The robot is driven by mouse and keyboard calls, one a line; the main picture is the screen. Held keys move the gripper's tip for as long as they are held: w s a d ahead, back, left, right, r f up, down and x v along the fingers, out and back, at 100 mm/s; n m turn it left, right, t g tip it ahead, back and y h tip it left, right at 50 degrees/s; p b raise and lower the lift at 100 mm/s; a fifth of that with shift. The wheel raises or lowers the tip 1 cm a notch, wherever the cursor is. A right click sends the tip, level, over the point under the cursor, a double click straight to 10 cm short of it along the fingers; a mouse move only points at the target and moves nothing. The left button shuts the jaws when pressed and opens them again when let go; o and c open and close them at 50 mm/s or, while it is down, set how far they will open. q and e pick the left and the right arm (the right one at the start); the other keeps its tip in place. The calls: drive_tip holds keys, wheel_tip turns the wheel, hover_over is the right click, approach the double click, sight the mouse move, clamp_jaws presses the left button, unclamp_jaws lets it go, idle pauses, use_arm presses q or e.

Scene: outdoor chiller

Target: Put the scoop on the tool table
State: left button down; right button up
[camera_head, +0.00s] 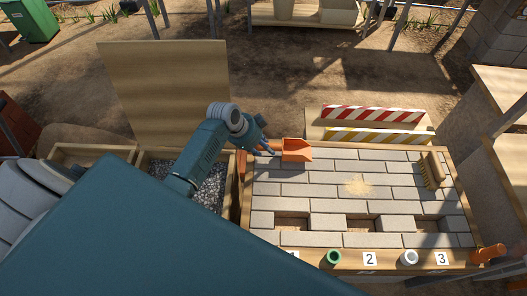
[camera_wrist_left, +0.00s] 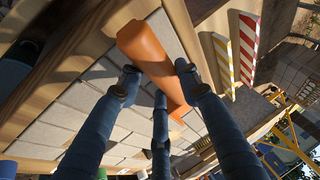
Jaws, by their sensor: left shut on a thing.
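The orange scoop (camera_head: 297,150) is at the far left part of a table topped with grey paving blocks (camera_head: 322,180). I cannot tell whether it touches the blocks. My left gripper (camera_head: 270,151) reaches in from the left and is shut on the scoop. In the left wrist view the scoop (camera_wrist_left: 148,45) lies between the fingers of the left gripper (camera_wrist_left: 158,74). No table is clearly marked as the tool table; wooden surfaces (camera_head: 503,88) stand at the right edge. My right gripper is not in view.
A brush (camera_head: 433,171) and a sand patch (camera_head: 358,186) are on the blocks. Striped boards (camera_head: 371,114) stand behind. A gravel bin (camera_head: 205,187) with a raised wooden panel (camera_head: 165,90) is left. Green (camera_head: 333,257) and white (camera_head: 409,257) rings sit at the front edge.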

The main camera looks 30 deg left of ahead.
use_arm(q)
drive_tip(key=shift+f, duration=0.75)
drive_tip(key=shift+f+p, duration=0.3)
drive_tip(key=shift+f, duration=0.25)
drive_tip(key=shift+f, duration=0.1)
drive_tip(key=shift+f, duration=0.25)
drive_tip(key=c, duration=1.2)
unclamp_jaws()
drive_tip(key=shift+b, duration=0.4)
